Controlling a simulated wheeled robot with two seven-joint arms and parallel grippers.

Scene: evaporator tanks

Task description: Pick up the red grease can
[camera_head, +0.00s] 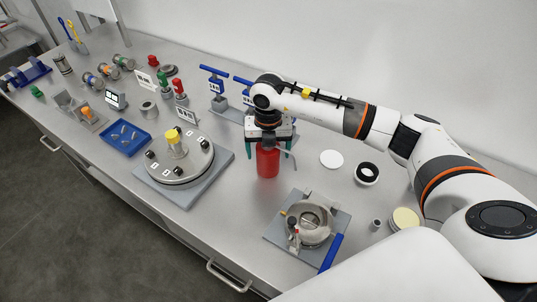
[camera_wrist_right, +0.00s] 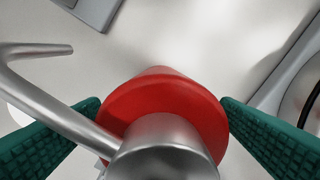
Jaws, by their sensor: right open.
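The red grease can (camera_head: 267,162) stands upright on the metal bench in the head view, with a grey top and a thin spout pointing right. My right gripper (camera_head: 268,155) is above and around it, with green fingers on either side. In the right wrist view the can's red shoulder (camera_wrist_right: 160,95) and silver cap (camera_wrist_right: 165,150) lie between the two green fingers of the open right gripper (camera_wrist_right: 160,125). Gaps at the can's sides are small, and I cannot tell whether the fingers touch it. The spout reaches to the left there. My left gripper is not in view.
A round flanged lid on a grey plate (camera_head: 221,160) stands left of the can. A grey plate with a valve-like fitting and blue handle (camera_head: 331,252) lies in front right. Blue T-handled stands (camera_head: 215,85) are behind left. A white disc (camera_head: 332,158) lies to the right.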

